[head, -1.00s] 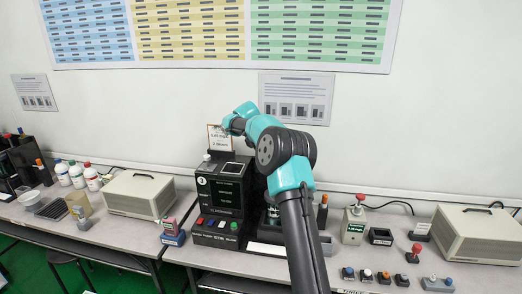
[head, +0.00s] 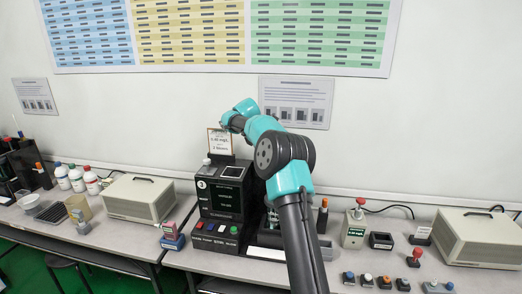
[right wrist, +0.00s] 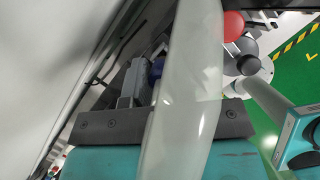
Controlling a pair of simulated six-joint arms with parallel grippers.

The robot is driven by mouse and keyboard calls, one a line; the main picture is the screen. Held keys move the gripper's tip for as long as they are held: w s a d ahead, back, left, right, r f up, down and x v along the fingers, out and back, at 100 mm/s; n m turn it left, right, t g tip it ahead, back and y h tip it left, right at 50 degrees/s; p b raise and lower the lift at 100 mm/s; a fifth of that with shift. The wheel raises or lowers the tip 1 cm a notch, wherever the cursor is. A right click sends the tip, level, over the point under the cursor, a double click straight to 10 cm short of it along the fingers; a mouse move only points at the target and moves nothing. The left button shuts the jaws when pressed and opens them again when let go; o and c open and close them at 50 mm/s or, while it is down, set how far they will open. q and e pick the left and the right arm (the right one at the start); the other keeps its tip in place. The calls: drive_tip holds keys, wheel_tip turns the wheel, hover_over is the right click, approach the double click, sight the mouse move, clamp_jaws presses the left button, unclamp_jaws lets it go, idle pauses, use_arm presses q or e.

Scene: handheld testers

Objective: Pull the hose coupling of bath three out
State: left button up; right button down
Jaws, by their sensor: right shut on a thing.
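Bath three is the black unit marked 3 (head: 222,205) on the bench in the head view, with a dark screen and coloured buttons. My right arm reaches over it, and my right gripper (head: 229,123) is at its upper back, beside an upright card (head: 220,142). The fingertips are hidden in the head view. In the right wrist view a pale translucent hose (right wrist: 187,100) crosses in front of the gripper (right wrist: 150,75). The gripper is shut on the hose coupling, which is mostly hidden; a small blue part shows beside a grey finger. My left gripper is out of view.
A beige box (head: 142,198) and bottles (head: 76,180) stand to the left. A red-topped device (head: 355,225), small buttons and another beige box (head: 483,236) stand to the right. The wall is close behind the unit.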

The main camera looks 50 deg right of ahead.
drive_tip(key=shift+r, duration=1.5)
